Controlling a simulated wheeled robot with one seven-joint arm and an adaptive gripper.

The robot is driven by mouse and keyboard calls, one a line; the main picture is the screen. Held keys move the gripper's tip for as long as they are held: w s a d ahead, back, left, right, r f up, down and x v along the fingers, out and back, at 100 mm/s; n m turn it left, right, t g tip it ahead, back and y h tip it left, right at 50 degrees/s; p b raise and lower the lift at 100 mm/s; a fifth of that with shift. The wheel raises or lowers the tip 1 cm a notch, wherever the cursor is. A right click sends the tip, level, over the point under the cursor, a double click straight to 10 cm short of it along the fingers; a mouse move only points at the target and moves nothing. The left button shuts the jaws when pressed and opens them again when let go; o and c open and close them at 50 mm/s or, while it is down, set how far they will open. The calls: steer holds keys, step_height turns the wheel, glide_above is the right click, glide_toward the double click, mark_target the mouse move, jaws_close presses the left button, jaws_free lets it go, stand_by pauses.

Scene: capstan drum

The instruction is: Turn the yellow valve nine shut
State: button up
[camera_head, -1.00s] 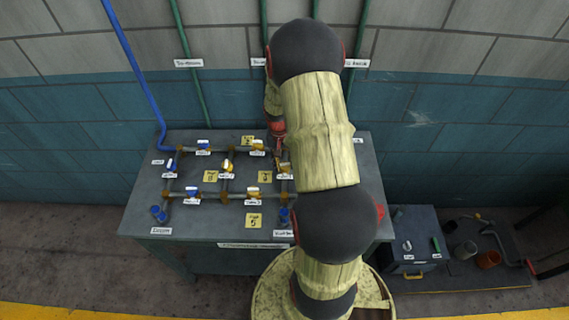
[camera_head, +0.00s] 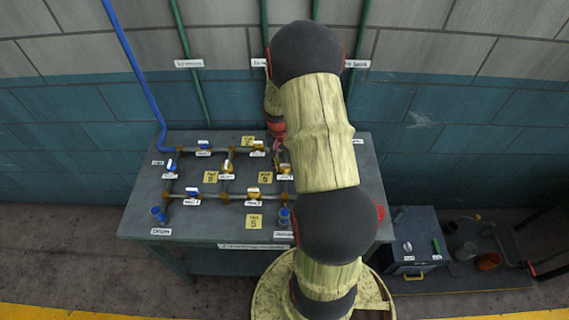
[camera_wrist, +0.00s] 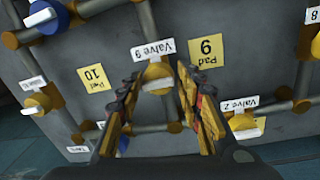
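Valve nine (camera_wrist: 157,77) is a yellow valve with a pale handle, on a grey pipe beside its "Valve 9" label (camera_wrist: 152,50) in the wrist view. My gripper (camera_wrist: 158,80) is open, with one finger on each side of valve nine in the picture. I cannot tell whether either finger touches it. The exact angle of the handle is hard to read. In the head view my arm covers much of that side of the bench, and the gripper there is mostly hidden.
Yellow valve two (camera_wrist: 243,122) sits close to the right finger, and another yellow valve (camera_wrist: 37,103) is at left. Pads 9 (camera_wrist: 209,51) and 10 (camera_wrist: 95,78) flank valve nine. Pipes cross the grey bench (camera_head: 145,215). A grey box (camera_head: 412,240) stands to its right.

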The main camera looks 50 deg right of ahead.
mark_target(282, 164)
steer(key=shift+o, duration=1.2)
steer(key=shift+o, duration=0.2)
steer(key=shift+d+r, duration=0.1)
steer(key=shift+r, duration=0.05)
step_height(282, 164, up, 12)
steer(key=shift+w+a, duration=0.25)
steer(key=shift+w, duration=0.2)
steer(key=shift+n, duration=0.3)
steer(key=s+a+r+n+t+b, duration=0.2)
steer(key=s+a+r+n, duration=0.1)
steer(key=a, duration=0.7)
steer(key=s+a+r+n+t+b, duration=0.2)
steer(key=s+a+r+n, duration=0.2)
steer(key=a+r, duration=0.3)
steer(key=s+a+r+n+t+b, duration=0.2)
steer(key=a+r+n, duration=0.3)
steer(key=a, duration=1)
steer(key=shift+s+a+r, duration=0.25)
steer(key=shift+s+r, duration=0.05)
steer(key=shift+s, duration=0.55)
steer(key=shift+d, duration=0.1)
